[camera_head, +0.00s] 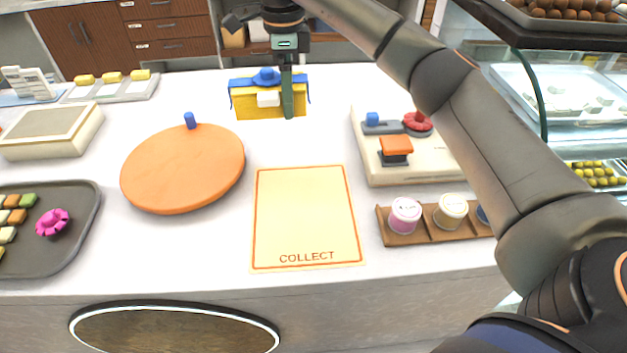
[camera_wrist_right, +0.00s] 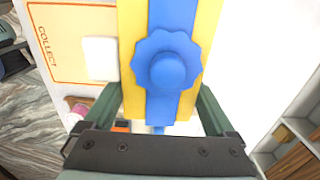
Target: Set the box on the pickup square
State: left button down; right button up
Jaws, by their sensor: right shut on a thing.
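The box is yellow with a blue ribbon, a blue rosette on top and a white tag. It is at the back of the counter in the head view (camera_head: 243,103) and fills the upper middle of the right wrist view (camera_wrist_right: 130,60). My right gripper (camera_head: 287,108) is shut on the box, with a finger on either side of it (camera_wrist_right: 158,108). Whether the box touches the counter is hard to tell. The pickup square (camera_head: 305,215) is a cream sheet with an orange border and COLLECT on it, bare, in front of the box. My left gripper is out of view.
An orange round board (camera_head: 183,170) with a blue knob lies left of the square. A cream device (camera_head: 400,170) and a wooden holder with small tubs (camera_head: 428,237) stand right. A dark tray (camera_head: 75,225) of sweets is at far left. A glass case (camera_head: 545,95) is right.

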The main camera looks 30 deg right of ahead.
jog(key=s+f, duration=0.3)
jog(key=s, duration=0.4)
jog(key=p, duration=0.1)
send_over(318, 189)
jog(key=f, duration=0.5)
jog(key=shift+w, duration=0.4)
jog(key=shift+s+f, duration=0.4)
jog(key=shift+f, duration=0.05)
jog(key=shift+f+p, duration=0.5)
jog(key=shift+f, duration=1.1)
jog(key=o, duration=1.2)
jog(key=shift+c, duration=0.2)
